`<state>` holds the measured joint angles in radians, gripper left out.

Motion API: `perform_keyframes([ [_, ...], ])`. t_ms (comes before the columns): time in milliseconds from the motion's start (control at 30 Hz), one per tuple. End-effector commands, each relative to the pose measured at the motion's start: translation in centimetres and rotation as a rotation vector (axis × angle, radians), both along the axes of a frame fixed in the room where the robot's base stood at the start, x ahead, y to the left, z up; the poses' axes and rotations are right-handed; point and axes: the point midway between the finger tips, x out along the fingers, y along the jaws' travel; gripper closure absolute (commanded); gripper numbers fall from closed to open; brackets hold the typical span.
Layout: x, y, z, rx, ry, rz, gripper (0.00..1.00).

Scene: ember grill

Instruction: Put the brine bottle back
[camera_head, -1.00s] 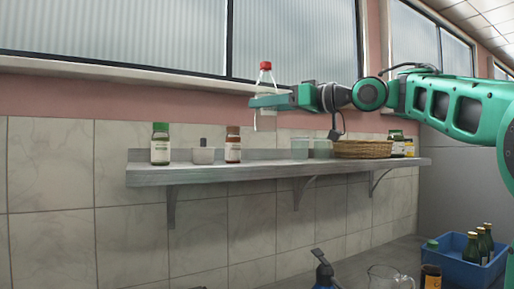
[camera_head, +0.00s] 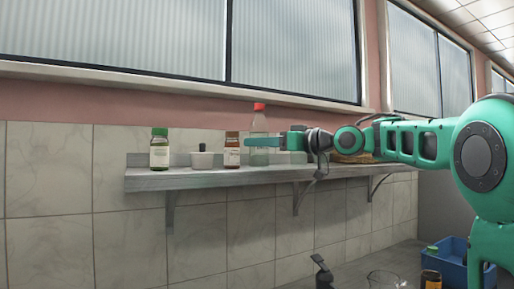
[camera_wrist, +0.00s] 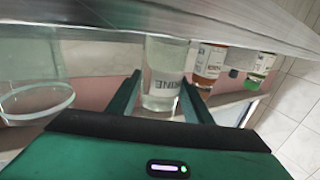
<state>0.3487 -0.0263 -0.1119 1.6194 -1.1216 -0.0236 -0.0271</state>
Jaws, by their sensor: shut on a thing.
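The brine bottle (camera_head: 259,123) is clear with a red cap and is upright at the shelf, just right of a brown jar. My gripper (camera_head: 268,142) reaches in from the right and is shut on the bottle's body. In the wrist view the bottle (camera_wrist: 163,72) sits between the two fingers, with part of its dark lettering showing. Its base is at the height of the grey shelf (camera_head: 205,180); I cannot tell whether it touches.
A green-capped jar (camera_head: 159,150), a small white lidded pot (camera_head: 202,158) and the brown jar (camera_head: 232,150) stand left of the bottle. Clear glasses (camera_head: 296,143) and a wicker basket (camera_head: 352,157) stand right, partly behind my arm. A blue crate (camera_head: 452,262) is below right.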

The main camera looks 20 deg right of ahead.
Motion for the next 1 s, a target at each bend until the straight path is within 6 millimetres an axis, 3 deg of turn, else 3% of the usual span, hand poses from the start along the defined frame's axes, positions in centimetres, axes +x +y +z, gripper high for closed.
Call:
perform_keyframes([
  [233,0.0,0.1,-0.1,0.0,-0.002,0.001,0.7],
  [267,0.0,0.0,-0.2,0.001,-0.001,0.001,0.52],
  [333,0.0,0.0,-0.1,0.0,-0.001,0.001,0.35],
  [700,-0.1,0.0,0.1,0.0,-0.001,0.001,0.35],
  [1000,-3.8,-2.9,0.1,0.0,-0.001,-0.002,0.35],
])
